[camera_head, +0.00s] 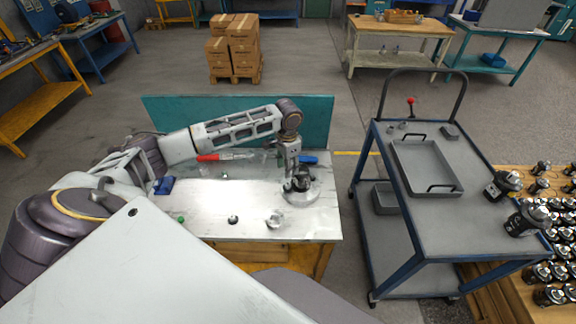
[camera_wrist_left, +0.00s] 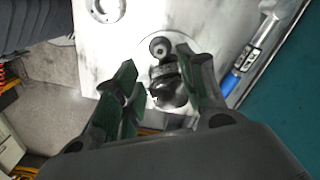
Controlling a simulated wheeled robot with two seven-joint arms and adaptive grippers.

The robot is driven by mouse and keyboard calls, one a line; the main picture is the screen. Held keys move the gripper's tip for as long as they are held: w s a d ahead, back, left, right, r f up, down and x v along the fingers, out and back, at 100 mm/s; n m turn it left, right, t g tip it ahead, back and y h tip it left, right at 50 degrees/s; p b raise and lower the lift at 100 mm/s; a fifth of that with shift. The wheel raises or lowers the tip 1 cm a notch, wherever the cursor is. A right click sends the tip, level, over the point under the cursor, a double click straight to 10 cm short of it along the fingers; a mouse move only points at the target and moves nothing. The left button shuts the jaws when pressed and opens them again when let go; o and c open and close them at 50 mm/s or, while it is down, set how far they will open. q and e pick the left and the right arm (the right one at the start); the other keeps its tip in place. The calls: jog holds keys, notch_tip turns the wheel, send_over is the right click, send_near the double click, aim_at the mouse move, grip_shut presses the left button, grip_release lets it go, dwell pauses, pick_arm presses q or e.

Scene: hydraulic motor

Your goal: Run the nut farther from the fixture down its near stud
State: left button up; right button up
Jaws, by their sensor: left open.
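My left gripper (camera_head: 298,182) reaches down over a round pale fixture plate (camera_head: 301,197) at the right end of the bench. A dark motor assembly (camera_head: 298,185) stands on that plate, largely covered by the gripper. In the left wrist view the gripper (camera_wrist_left: 156,62) is open, with a green-padded finger on each side of the dark motor assembly (camera_wrist_left: 165,78). A round end with a bright centre (camera_wrist_left: 159,47) shows on it. I cannot make out the nuts or the studs, nor whether the fingers touch anything. My right gripper is not in view.
A silver part (camera_head: 275,218) and a small dark part (camera_head: 233,219) lie on the bench (camera_head: 210,230). A red-handled tool (camera_head: 212,157) and a blue-handled one (camera_head: 308,159) lie near the teal back panel (camera_head: 240,115). A tool cart (camera_head: 405,215) stands at right.

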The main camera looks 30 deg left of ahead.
aim_at(288, 184)
pick_arm(q)
jog(key=shift+f, duration=4.5)
jog(key=shift+c, duration=0.2)
grip_shut()
jog(key=shift+m, duration=0.3)
jog(key=shift+m, duration=2.3)
